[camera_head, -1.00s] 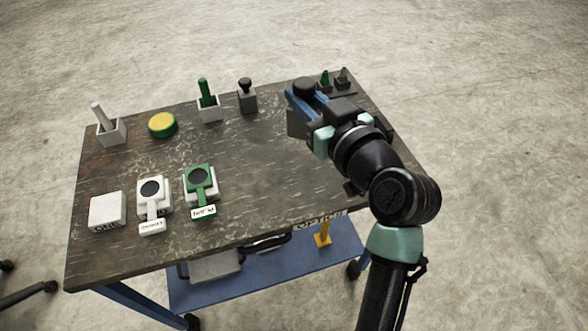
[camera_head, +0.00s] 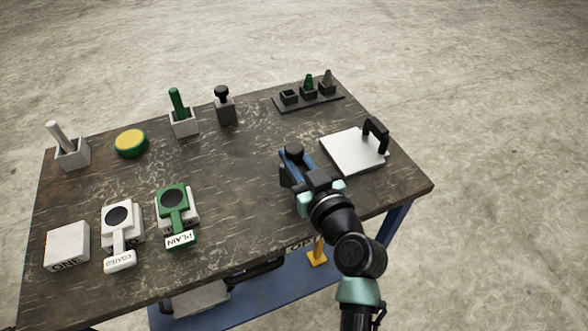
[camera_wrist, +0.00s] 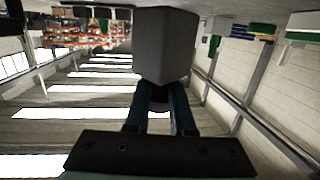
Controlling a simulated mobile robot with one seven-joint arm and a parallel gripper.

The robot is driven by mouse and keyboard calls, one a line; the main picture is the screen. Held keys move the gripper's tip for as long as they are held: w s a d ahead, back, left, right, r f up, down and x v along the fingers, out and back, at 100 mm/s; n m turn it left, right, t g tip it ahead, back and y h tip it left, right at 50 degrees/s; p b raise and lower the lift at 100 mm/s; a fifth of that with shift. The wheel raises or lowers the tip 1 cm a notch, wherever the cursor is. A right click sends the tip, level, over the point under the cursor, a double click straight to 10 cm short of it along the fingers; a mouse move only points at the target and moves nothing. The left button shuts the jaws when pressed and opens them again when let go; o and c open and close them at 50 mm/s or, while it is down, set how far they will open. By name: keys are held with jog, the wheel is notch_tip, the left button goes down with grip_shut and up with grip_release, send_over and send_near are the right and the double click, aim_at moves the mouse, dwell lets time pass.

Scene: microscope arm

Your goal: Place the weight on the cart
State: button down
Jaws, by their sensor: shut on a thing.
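My gripper (camera_head: 296,170) is shut on the weight (camera_head: 293,152), a grey block with a round black knob, and holds it upright over the right part of the tabletop. How far it is above the surface cannot be told. In the wrist view the grey block (camera_wrist: 168,45) sits between the blue fingers. The dark worn tabletop (camera_head: 240,160) has blue legs, and a blue lower shelf (camera_head: 235,305) lies beneath it, partly hidden. Which of these is the cart cannot be told. A similar grey block with a black knob (camera_head: 224,105) stands at the back.
A white plate with a black handle (camera_head: 352,155) lies right of my gripper. A dark tray (camera_head: 330,99) with small cones is behind. White and green PLAIN and COATED pieces (camera_head: 177,205) stand at left. The tabletop's middle is fairly clear.

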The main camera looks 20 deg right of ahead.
jog(key=shift+f, duration=1.4)
jog(key=shift+f+b, duration=0.15)
jog(key=shift+b, duration=0.3)
jog(key=c, duration=0.8)
grip_release()
jog(key=shift+f, duration=0.2)
jog(key=shift+o, duration=0.2)
jog(key=shift+r+p, duration=0.25)
jog(key=shift+p, duration=0.05)
jog(key=s, duration=0.3)
jog(key=s+b, duration=0.1)
jog(key=s, duration=0.6)
jog(key=shift+s+d+r+b, duration=0.25)
jog(key=shift+s+r+b, duration=0.05)
jog(key=shift+r, duration=0.1)
jog(key=shift+s+r, duration=0.2)
jog(key=shift+s, duration=0.55)
